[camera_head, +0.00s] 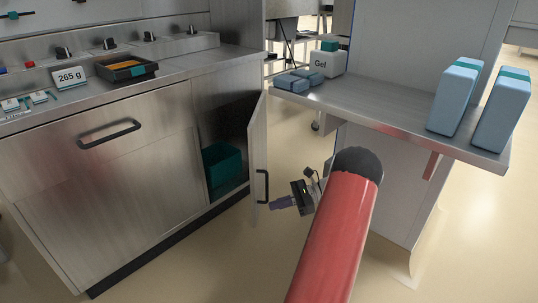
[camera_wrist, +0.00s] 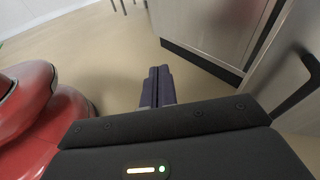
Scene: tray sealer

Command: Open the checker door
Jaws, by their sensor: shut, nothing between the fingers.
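A metal cabinet door (camera_head: 257,150) on the checker stands swung out from its cabinet, with the dark interior showing. Its black bar handle (camera_head: 263,186) is on the outer face, low down. In the wrist view the black handle (camera_wrist: 297,88) shows at the right edge, to the side of the fingers. My gripper (camera_head: 273,204) is just right of the door, low, with its fingers pointing left near the handle's lower end. In the wrist view the gripper's fingers (camera_wrist: 158,73) are shut together and empty. I see no grip on the handle; contact with the door is unclear.
A teal bin (camera_head: 222,168) sits inside the open compartment. A closed front with a black handle (camera_head: 109,133) is at left. Floor (camera_head: 190,262) in front is clear.

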